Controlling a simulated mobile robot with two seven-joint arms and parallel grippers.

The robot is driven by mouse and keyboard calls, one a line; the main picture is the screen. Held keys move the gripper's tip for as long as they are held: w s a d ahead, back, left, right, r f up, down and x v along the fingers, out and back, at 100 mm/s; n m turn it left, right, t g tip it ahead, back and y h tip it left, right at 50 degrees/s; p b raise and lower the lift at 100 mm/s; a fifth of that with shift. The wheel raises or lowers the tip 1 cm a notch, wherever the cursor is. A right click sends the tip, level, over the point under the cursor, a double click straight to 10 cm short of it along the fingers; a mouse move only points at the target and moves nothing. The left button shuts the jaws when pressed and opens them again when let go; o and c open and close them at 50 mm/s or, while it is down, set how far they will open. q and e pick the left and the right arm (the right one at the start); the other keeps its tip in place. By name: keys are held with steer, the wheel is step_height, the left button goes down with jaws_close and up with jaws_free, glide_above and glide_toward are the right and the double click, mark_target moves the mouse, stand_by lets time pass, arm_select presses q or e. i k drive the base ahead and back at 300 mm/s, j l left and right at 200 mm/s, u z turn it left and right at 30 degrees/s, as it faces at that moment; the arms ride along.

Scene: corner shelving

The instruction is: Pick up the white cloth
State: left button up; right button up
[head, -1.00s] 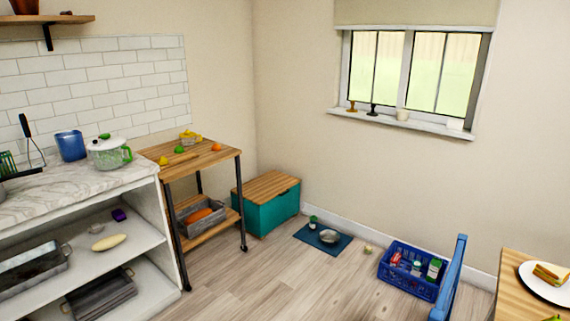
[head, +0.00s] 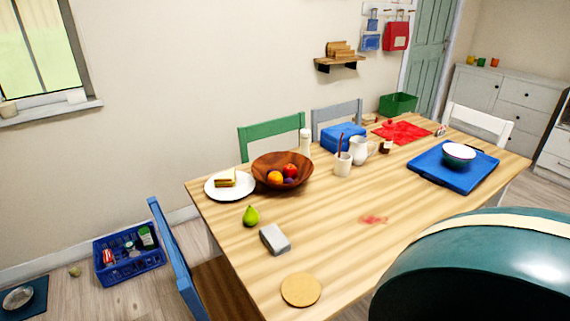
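A light grey-white folded, block-like thing (head: 275,238) lies on the wooden dining table (head: 330,217), near its left front part. It may be the white cloth, but I cannot tell for sure. Neither of my grippers is in view.
Around it are a green pear (head: 250,216), a round cork mat (head: 300,290), a sandwich plate (head: 220,193), a fruit bowl (head: 265,165) and a red smear (head: 374,219). A blue chair (head: 176,260) stands at the table's left. A large teal rounded thing (head: 480,270) blocks the lower right.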

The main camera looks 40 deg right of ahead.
mark_target(276, 241)
steer(key=i+j+z, duration=0.1)
steer(key=z, duration=0.3)
steer(key=j+z, duration=0.1)
steer(key=z, duration=0.3)
steer(key=i+j+z, duration=0.1)
steer(key=z, duration=0.25)
steer(key=j+z, duration=0.2)
steer(key=z, duration=0.2)
